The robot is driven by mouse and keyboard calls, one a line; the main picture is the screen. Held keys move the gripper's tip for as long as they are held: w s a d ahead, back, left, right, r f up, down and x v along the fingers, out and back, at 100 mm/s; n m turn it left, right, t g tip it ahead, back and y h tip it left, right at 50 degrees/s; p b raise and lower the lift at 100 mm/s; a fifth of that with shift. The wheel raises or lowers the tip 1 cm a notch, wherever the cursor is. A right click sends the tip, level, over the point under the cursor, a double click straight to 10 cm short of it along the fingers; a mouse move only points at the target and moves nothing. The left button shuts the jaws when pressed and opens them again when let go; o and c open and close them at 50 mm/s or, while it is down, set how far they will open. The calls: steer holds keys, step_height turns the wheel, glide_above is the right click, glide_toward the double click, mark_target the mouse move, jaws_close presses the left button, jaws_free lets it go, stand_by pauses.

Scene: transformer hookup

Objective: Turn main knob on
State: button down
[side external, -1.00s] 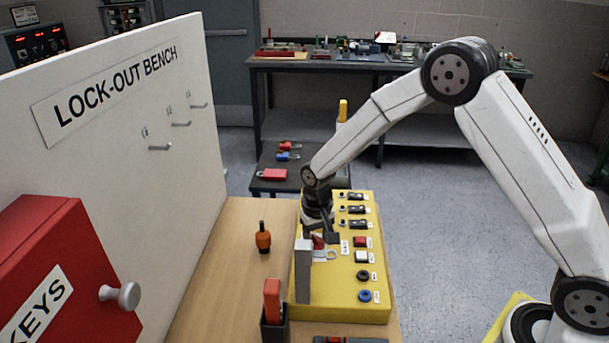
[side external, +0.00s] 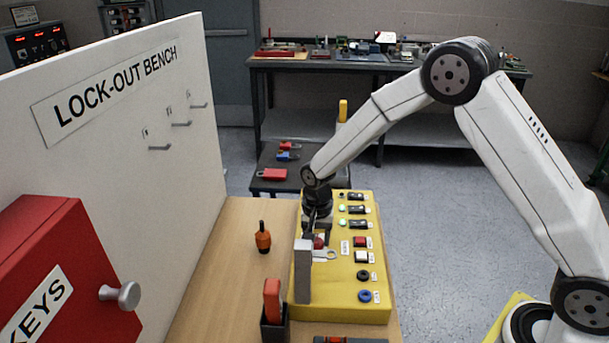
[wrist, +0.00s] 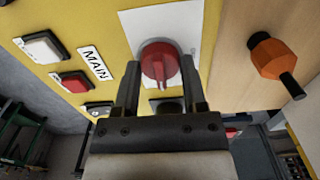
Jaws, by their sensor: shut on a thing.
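The red main knob (wrist: 158,60) sits on a white plate on the yellow panel (side external: 340,310), beside a "MAIN" label (wrist: 95,63). My gripper (wrist: 160,75) is shut on the knob, with one finger on each side of it in the wrist view. In the side view my gripper (side external: 317,230) points down over the knob (side external: 319,242), which is partly hidden. Two green lamps (side external: 341,208) (side external: 341,222) on the panel are lit.
A grey upright post (side external: 303,270) stands close to the knob. An orange-handled tool (side external: 263,238) stands on the wooden bench left of the panel. A red-handled item stands in a black holder (side external: 274,325). Red (side external: 360,242) and white (side external: 361,257) buttons lie right of the knob.

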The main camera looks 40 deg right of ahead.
mark_target(317, 238)
steer(key=shift+c, duration=0.7)
jaws_free()
steer(key=shift+r, duration=3.95)
steer(key=s+d+n+t, duration=0.1)
steer(key=s+n, duration=0.3)
steer(key=s, duration=0.5)
steer(key=s+d+r+n+t, duration=0.1)
steer(key=s+n, duration=0.4)
steer(key=s, duration=0.5)
steer(key=shift+d+t, duration=0.3)
steer(key=shift+d, duration=0.45)
